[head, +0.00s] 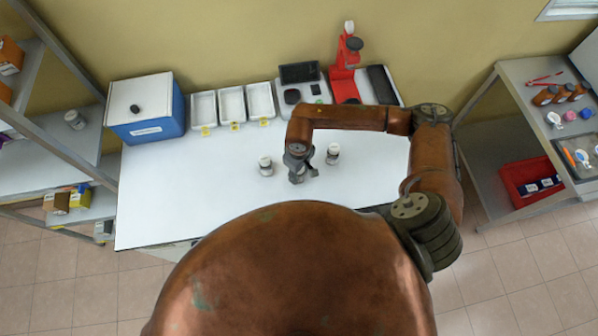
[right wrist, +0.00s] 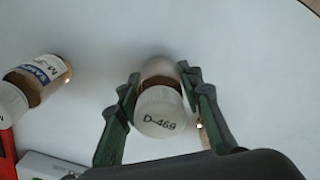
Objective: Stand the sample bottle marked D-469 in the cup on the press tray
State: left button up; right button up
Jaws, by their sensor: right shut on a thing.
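The sample bottle marked D-469 (right wrist: 160,108) has a white cap and a brown body. It stands between the two green fingers of my right gripper (right wrist: 158,100) in the right wrist view, and the gripper is shut on it. In the head view my right gripper (head: 299,172) is low over the white table, and the held bottle cannot be made out under it. I cannot make out a cup there. My left gripper is not in view.
White-capped bottles stand left (head: 265,166) and right (head: 333,153) of my right gripper. A second bottle (right wrist: 35,88) lies left in the wrist view. White trays (head: 232,103), a scale (head: 300,88) and a blue box (head: 147,108) line the back. The table's left front is clear.

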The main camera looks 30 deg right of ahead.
jog(key=shift+f+b, duration=0.2)
jog(key=shift+b, duration=0.15)
jog(key=o, duration=1.2)
jog(key=shift+r, duration=0.1)
jog(key=shift+r, duration=0.1)
